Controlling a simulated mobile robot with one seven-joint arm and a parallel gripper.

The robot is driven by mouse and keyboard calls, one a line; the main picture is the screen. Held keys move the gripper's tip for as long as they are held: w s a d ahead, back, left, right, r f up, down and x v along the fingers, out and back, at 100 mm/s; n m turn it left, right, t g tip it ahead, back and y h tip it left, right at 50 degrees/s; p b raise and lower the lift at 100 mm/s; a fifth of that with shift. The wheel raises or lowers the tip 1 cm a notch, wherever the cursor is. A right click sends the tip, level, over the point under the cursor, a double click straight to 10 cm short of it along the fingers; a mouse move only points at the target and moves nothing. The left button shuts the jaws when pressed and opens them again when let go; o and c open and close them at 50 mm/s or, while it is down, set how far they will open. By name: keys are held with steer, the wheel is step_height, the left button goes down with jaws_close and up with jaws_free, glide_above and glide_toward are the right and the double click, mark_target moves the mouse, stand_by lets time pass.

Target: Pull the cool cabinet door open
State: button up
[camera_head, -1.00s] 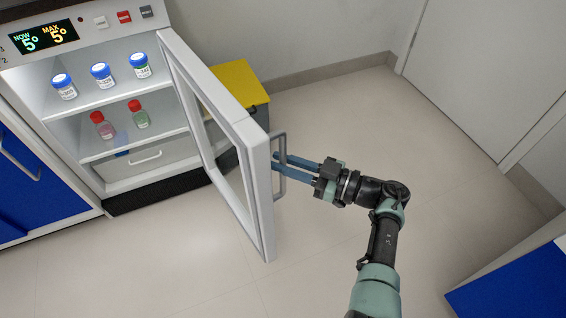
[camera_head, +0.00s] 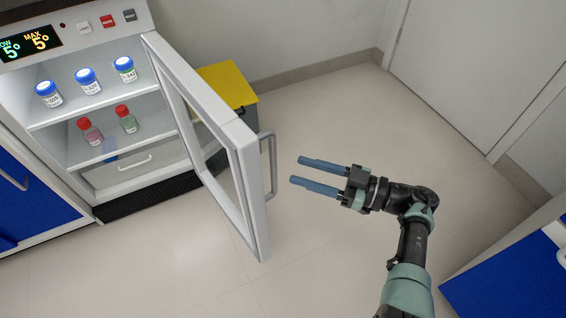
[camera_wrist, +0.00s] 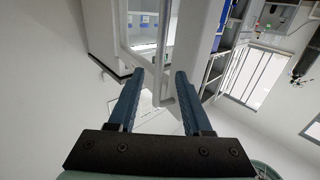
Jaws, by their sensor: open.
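The cool cabinet (camera_head: 86,113) stands at the upper left in the head view, with a lit inside and a display. Its white-framed glass door (camera_head: 214,130) is swung wide open towards me. The door's grey bar handle (camera_head: 270,166) is on the side facing my gripper. My gripper (camera_head: 297,171) is open and empty, to the right of the handle and apart from it. In the wrist view my gripper's two blue fingers (camera_wrist: 157,75) are spread, with the door edge (camera_wrist: 191,45) beyond them.
Bottles with blue caps (camera_head: 86,81) and bottles with red caps (camera_head: 126,119) stand on the cabinet shelves. A yellow-lidded bin (camera_head: 229,88) is behind the door. Blue cabinets (camera_head: 30,195) are at the left and lower right. The floor around my gripper is clear.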

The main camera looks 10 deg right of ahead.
steer(key=b+v, duration=0.1)
steer(key=v, duration=0.4)
steer(key=shift+s+d, duration=0.1)
stand_by(0.3)
